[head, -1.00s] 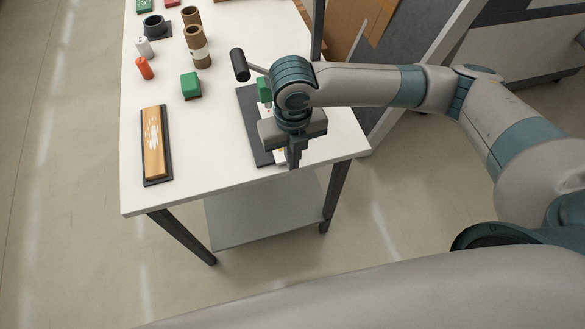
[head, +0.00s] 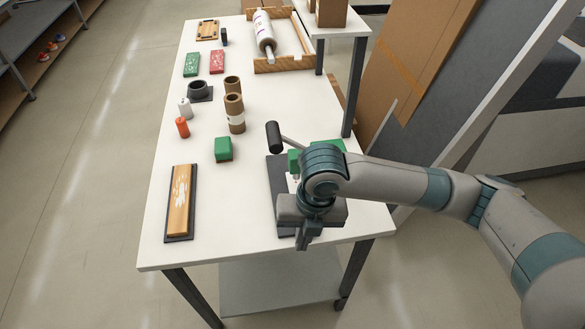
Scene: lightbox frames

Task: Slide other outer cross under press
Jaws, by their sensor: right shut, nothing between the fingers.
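The press has a green body (head: 331,145), a lever with a black handle (head: 274,137) and a dark base plate (head: 276,183). It stands at the right side of the white table, partly behind my right arm. My right gripper (head: 303,240) points down over the front part of the press plate, near the table's front edge. Its fingers are shut and hold nothing. A small pale part (head: 292,183) shows beside my wrist at the press. I cannot make out any outer cross; the area under the press and gripper is mostly hidden. My left gripper is not in view.
The front middle is clear.

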